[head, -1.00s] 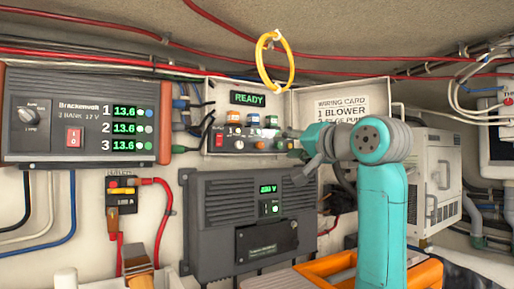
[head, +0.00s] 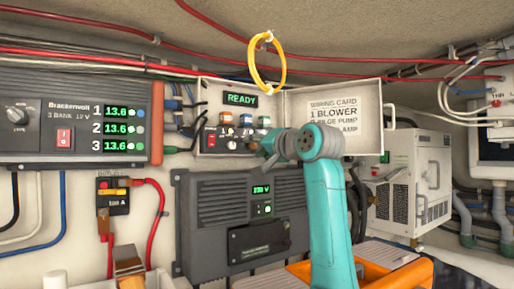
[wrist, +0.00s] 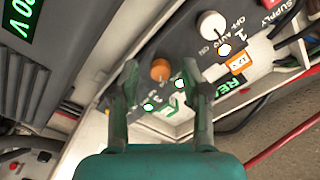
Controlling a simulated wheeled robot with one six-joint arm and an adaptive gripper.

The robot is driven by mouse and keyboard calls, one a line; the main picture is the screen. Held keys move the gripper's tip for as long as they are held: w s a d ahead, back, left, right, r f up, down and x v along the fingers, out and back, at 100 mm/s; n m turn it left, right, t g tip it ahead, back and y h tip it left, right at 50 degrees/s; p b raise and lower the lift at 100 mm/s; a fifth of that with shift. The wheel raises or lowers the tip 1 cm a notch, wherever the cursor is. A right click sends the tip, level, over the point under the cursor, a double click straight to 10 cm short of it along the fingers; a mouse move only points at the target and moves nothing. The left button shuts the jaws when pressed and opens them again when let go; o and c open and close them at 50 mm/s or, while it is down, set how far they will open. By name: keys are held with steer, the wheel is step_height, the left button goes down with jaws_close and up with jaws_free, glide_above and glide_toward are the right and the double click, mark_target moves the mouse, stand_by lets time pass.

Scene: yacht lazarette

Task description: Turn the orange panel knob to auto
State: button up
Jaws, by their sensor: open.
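The orange knob (wrist: 160,70) is on the dark face of the control panel (wrist: 110,60) in the wrist view. My gripper (wrist: 158,82) is open, with one finger on each side of the knob. I cannot tell whether either finger touches it. The knob's pointer and its position labels are not readable. A white knob (wrist: 212,26) marked OFF, AUTO, ON is beside it, outside the fingers. In the head view, my gripper (head: 260,155) is at the lower part of the READY panel box (head: 206,92), and the orange knob is hard to make out there.
The open lid (head: 345,95) carries a wiring card. A yellow hoop (head: 254,68) hangs above the panel. Wires (wrist: 285,70) run close to the panel's edge.

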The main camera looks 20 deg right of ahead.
jaws_close()
steer(key=shift+n, duration=0.4)
steer(key=n, duration=0.3)
steer(key=shift+d+f+n, duration=0.1)
steer(key=shift+n, duration=2.4)
